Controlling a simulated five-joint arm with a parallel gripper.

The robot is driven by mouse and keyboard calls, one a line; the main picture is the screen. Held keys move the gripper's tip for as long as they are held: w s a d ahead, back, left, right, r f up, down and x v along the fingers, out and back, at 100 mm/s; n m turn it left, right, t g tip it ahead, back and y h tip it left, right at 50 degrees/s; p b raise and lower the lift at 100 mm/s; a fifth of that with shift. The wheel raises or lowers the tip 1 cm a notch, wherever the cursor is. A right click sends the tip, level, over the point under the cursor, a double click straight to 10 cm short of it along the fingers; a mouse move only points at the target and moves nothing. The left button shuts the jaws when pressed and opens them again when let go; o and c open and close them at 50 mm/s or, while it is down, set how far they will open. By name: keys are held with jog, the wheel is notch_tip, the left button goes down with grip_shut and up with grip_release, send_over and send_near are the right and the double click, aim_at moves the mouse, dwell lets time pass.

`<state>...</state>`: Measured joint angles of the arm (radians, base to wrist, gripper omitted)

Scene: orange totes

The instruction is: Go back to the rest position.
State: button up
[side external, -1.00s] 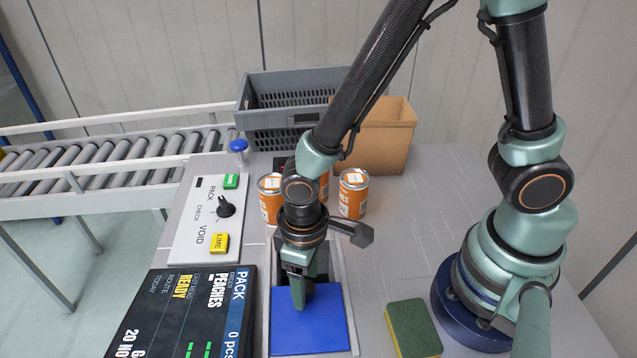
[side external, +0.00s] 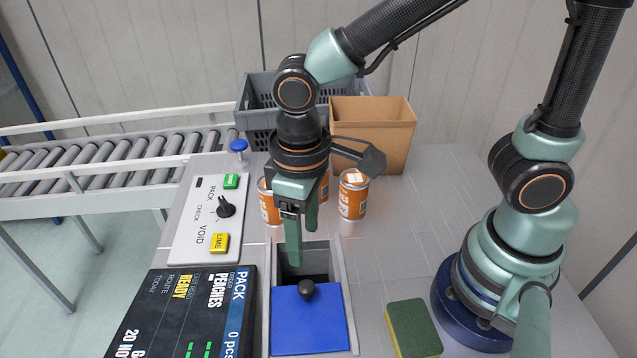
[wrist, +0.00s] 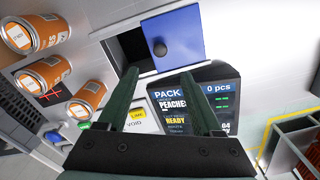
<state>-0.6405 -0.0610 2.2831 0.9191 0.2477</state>
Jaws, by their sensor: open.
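My gripper (side external: 301,240) hangs fingers-down above the far end of a recessed slot in the table, open and empty. It also shows in the wrist view (wrist: 162,92), with its two green fingers spread apart and nothing between them. Below it a blue sliding lid (side external: 310,325) with a dark round knob (side external: 306,290) covers the near part of the slot. The dark opening (side external: 290,265) beyond the lid is uncovered. The fingers are apart from the knob. The lid (wrist: 180,38) and knob (wrist: 160,50) also show in the wrist view.
Several orange cans (side external: 353,196) stand behind my gripper, partly hidden. A grey crate (side external: 255,110) and a cardboard box (side external: 385,125) are at the back. A switch panel (side external: 195,235) and a display (side external: 180,310) lie left. A sponge (side external: 413,328) lies right. The right tabletop is mostly clear.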

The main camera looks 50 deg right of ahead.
jog(key=shift+r, duration=0.1)
jog(key=w+d+r+m+t, duration=0.2)
jog(key=d+r, duration=0.3)
jog(key=d, duration=0.4)
jog(key=w+d+r+m+t, duration=0.2)
jog(key=d+r, duration=0.3)
jog(key=d, duration=0.4)
jog(key=shift+r+m+t, duration=0.2)
jog(key=shift+m+t, duration=0.1)
jog(key=shift+t, duration=0.5)
